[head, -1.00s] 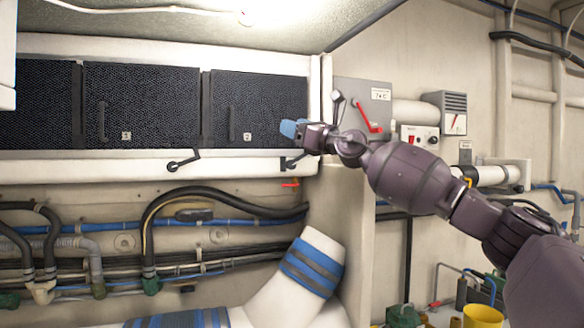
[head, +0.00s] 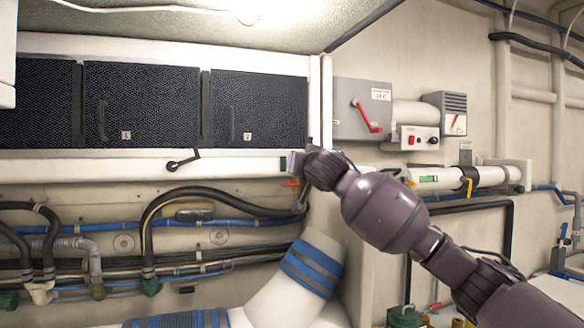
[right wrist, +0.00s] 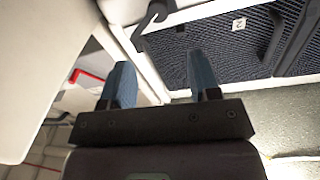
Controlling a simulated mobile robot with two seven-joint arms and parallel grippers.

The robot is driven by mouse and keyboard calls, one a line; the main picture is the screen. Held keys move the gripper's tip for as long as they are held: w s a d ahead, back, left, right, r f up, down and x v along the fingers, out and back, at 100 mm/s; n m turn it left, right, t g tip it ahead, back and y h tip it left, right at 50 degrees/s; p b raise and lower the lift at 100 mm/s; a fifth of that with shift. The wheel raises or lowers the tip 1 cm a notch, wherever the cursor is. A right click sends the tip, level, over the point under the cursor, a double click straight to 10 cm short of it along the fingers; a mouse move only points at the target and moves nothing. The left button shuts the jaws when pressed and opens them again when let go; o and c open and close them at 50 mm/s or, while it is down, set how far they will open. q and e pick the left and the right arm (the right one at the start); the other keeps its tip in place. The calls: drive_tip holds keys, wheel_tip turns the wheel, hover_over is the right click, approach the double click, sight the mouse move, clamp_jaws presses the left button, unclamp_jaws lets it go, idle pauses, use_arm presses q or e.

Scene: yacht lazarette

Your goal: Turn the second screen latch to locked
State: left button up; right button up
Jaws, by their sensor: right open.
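The second screen (head: 262,105), a dark mesh panel labelled 2, is at the right of the row in the head view. It also shows in the right wrist view (right wrist: 215,45). Its latch is hidden behind my right gripper in the head view. In the right wrist view a dark latch lever (right wrist: 152,18) sits on the white rail, beyond the fingertips and apart from them. My right gripper (head: 292,162) is at the rail below that screen's lower right corner. In the wrist view its blue fingers (right wrist: 161,75) are spread with nothing between them. My left gripper is out of view.
Another latch (head: 183,161) is on the white rail (head: 90,168) to the left. Hoses and pipes (head: 225,205) run below the rail. A grey switch box with a red lever (head: 368,116) is on the wall to the right. A red handle (head: 290,184) is just under my gripper.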

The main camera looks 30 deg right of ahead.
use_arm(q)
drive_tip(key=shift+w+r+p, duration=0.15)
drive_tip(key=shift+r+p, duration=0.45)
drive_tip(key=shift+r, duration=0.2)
use_arm(e)
drive_tip(key=x, duration=1)
drive_tip(key=shift+w+f+m+g, duration=0.3)
drive_tip(key=shift+f+m, duration=0.1)
drive_tip(key=shift+f, duration=0.3)
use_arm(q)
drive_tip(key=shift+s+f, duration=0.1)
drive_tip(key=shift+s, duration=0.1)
use_arm(e)
drive_tip(key=shift+d, duration=0.1)
drive_tip(key=shift+c, duration=0.4)
drive_tip(key=shift+c, duration=1.2)
clamp_jaws()
